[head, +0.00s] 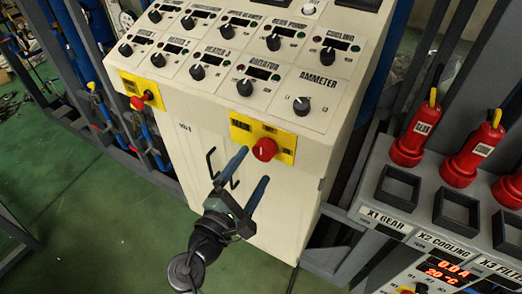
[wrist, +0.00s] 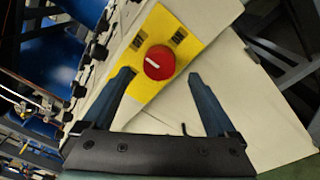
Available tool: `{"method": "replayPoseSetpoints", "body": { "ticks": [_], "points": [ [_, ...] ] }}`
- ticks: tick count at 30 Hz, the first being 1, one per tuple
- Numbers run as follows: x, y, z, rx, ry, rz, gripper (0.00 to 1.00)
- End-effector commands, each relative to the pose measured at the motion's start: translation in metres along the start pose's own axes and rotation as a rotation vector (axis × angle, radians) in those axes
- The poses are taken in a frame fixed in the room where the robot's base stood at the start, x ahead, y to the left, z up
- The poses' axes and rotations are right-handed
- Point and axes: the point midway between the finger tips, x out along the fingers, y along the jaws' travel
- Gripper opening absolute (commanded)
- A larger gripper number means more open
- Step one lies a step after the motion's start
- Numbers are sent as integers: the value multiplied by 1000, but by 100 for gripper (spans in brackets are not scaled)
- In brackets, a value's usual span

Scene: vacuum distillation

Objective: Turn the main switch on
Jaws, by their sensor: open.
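A red rotary knob (head: 265,149) sits on a yellow plate (head: 284,150) on the front of the cream control cabinet, below the AMMETER label. In the wrist view the red knob (wrist: 159,62) shows a white mark running at a slant, on the yellow plate (wrist: 190,28). My gripper (head: 254,166) is open and empty in front of the cabinet, its blue fingers pointing towards this knob. In the wrist view the knob lies between and just beyond the fingertips (wrist: 160,74), with no clear contact. A second red knob (head: 137,103) is on another yellow plate at the cabinet's left.
Black dials (head: 245,87) cover the sloping panel top. A black handle (head: 211,163) is on the cabinet front, close to my gripper. Right stands a grey rack (head: 345,216) with red plugs (head: 407,150). Pipes and blue frames stand left. Green floor (head: 110,215) is open at lower left.

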Motion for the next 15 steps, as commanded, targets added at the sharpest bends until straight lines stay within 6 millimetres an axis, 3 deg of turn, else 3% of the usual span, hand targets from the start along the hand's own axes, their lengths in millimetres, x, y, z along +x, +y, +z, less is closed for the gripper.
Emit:
{"method": "replayPoseSetpoints", "body": {
  "ticks": [6,15],
  "points": [
    [36,1,1,0,-1,-1,93],
    [49,0,0,2,0,0,93]
  ]
}}
